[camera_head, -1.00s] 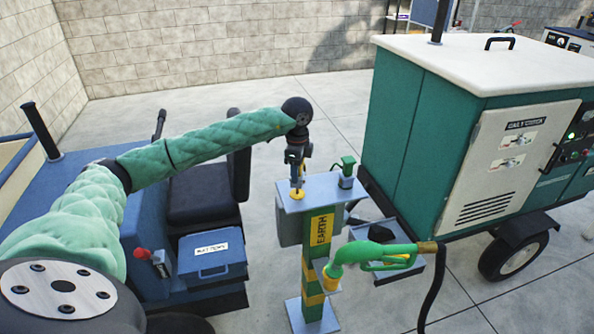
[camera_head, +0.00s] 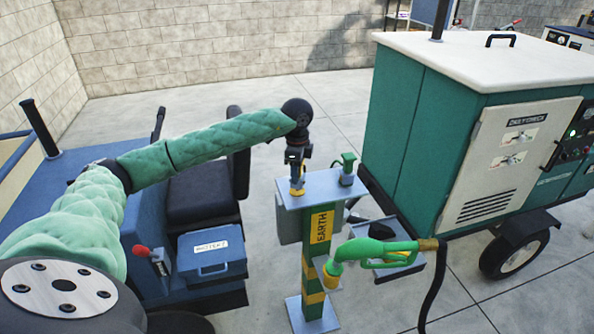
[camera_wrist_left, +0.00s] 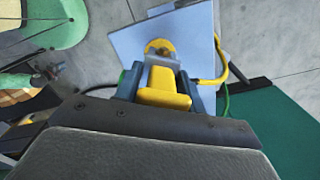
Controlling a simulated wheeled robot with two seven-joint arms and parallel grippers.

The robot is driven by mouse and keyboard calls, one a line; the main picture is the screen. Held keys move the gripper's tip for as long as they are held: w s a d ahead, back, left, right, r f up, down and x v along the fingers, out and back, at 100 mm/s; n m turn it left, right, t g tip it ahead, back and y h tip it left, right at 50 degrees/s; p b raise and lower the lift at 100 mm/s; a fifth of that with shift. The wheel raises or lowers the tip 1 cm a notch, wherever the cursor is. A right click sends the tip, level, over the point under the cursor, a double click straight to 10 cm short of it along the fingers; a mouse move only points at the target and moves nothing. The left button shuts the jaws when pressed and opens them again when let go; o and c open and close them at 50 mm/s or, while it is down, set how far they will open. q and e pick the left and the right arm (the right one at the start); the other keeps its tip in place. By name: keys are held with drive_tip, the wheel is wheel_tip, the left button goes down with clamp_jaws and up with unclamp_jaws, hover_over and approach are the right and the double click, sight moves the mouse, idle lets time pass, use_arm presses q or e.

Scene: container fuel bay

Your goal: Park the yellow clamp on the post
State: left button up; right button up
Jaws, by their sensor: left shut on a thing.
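My left gripper (camera_head: 297,188) is above the left end of the pale top plate of the post (camera_head: 325,188), which carries an EARTH label. It is shut on the yellow clamp (camera_wrist_left: 165,92), whose yellow body shows between the fingers in the left wrist view. In that view the clamp's grey front end reaches towards a round yellow-rimmed fitting (camera_wrist_left: 160,47) on the plate (camera_wrist_left: 196,32). I cannot tell whether they touch. The clamp is mostly hidden by the gripper in the head view. My right gripper is not in view.
A green fitting (camera_head: 348,168) stands at the plate's right end. A green fuel nozzle (camera_head: 385,250) with a black hose sits lower at the post's front. A green generator trailer (camera_head: 420,130) stands right; a blue vehicle with a battery box (camera_head: 212,255) stands left. A yellow cable (camera_wrist_left: 218,62) loops beside the clamp.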

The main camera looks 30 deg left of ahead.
use_arm(q)
drive_tip(key=shift+f+b, duration=0.6)
drive_tip(key=shift+f, duration=0.1)
idle(1.0)
drive_tip(key=o, duration=1.2)
drive_tip(key=shift+r, duration=0.1)
drive_tip(key=shift+r, duration=0.4)
wheel_tip(320, 180, up, 7)
drive_tip(key=shift+f+b, duration=0.1)
drive_tip(key=shift+b, duration=1.1)
